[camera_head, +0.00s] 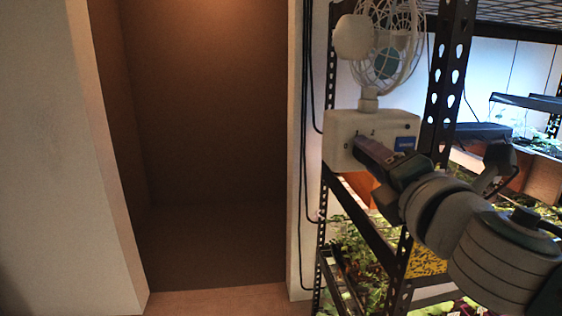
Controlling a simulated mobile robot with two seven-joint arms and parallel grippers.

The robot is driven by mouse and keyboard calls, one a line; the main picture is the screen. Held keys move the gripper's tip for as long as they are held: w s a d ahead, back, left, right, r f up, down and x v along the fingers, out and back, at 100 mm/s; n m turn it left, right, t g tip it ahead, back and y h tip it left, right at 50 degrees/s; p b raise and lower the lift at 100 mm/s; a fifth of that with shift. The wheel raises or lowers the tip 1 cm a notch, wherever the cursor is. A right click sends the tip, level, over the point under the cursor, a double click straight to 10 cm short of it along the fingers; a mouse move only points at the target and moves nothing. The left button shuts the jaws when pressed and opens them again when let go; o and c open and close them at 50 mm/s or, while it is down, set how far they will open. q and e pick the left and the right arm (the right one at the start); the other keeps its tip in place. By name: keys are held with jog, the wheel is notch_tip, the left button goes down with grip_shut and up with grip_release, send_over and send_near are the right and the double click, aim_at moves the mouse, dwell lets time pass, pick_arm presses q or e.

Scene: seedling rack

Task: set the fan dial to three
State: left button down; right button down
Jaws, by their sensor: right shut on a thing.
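The white fan (385,50) stands on the rack, with its cage above a pale box-shaped base (343,128). Small dark marks and a blue label show on the base. My right gripper (362,146) is at the front of the base, shut on what appears to be the fan dial. The gripper covers the dial, so its pointer and setting cannot be seen. My left gripper is not in view.
The black perforated rack post (447,75) stands just right of the fan, close to my right arm. Seedling trays (360,265) sit on lower shelves. Dark cables hang along the wall edge at the left of the rack. An empty brown recess (210,150) lies left.

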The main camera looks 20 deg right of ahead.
jog(key=m, duration=1.7)
jog(key=shift+r+m, duration=0.2)
jog(key=shift+m, duration=0.2)
dwell(0.3)
jog(key=shift+c, duration=2.2)
grip_release()
jog(key=b+v, duration=0.1)
jog(key=v, duration=0.9)
